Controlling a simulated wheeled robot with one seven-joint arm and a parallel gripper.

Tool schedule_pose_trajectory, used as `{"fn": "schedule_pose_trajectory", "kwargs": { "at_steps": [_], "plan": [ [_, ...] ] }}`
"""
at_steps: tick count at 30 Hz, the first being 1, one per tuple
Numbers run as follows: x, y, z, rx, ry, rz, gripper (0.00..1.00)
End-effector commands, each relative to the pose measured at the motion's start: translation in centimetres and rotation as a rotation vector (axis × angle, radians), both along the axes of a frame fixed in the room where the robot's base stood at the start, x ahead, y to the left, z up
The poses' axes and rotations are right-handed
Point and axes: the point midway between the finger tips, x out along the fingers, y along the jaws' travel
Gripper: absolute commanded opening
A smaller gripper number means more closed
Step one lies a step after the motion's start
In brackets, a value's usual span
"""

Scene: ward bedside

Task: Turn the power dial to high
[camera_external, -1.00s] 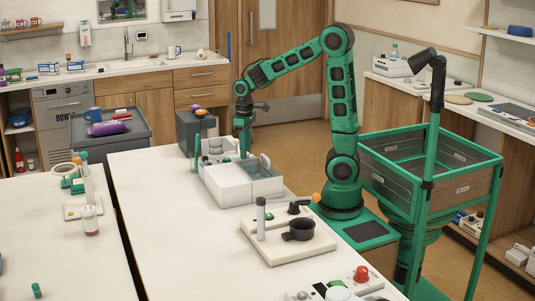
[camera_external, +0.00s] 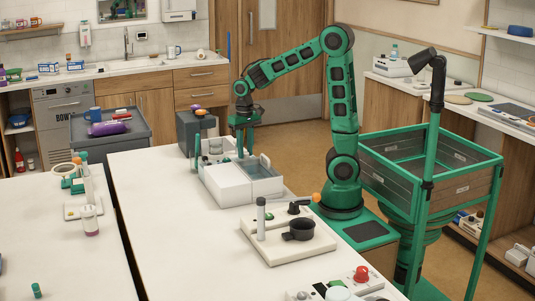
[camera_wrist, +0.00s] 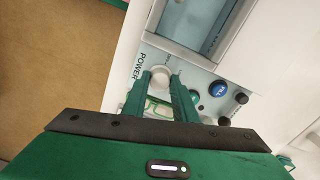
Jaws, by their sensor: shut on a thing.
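The power dial (camera_wrist: 160,75) is a pale round knob on the light panel of a white bench device (camera_external: 232,188). The printed word POWER runs beside it in the wrist view. My gripper (camera_wrist: 158,81) points down with its two green fingers closed on either side of the dial. In the external view my gripper (camera_external: 245,150) is over the device's panel, and its fingers hide the dial. The dial's pointer mark and its setting cannot be made out.
A blue button (camera_wrist: 218,89) and small dark knobs sit on the panel right of the fingers. A recessed clear-lidded bay (camera_external: 262,167) adjoins the panel.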

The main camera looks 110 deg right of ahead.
Motion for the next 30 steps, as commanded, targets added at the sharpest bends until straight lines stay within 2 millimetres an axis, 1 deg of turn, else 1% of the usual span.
{"fn": "schedule_pose_trajectory", "kwargs": {
  "at_steps": [1, 11, 12, 14, 15, 24, 26, 30],
  "plan": [
    [0.4, 0.2, 0.1, 0.0, -0.006, 0.009, 0.03],
    [0.4, 0.2, 0.1, 0.001, -0.006, 0.009, 0.03],
    [0.4, 0.2, 0.1, 0.001, -0.006, 0.009, 0.28],
    [0.4, 0.2, 0.1, 0.001, -0.006, 0.008, 0.42],
    [0.4, 0.2, 0.1, 0.0, -0.005, 0.007, 0.44],
    [0.2, 0.1, 0.2, 0.0, -0.003, 0.002, 0.44],
    [0.2, 0.1, 0.5, 0.0, -0.003, 0.001, 0.44],
    [0.3, 0.0, 2.3, -0.002, -0.006, 0.002, 0.44]
  ]
}}
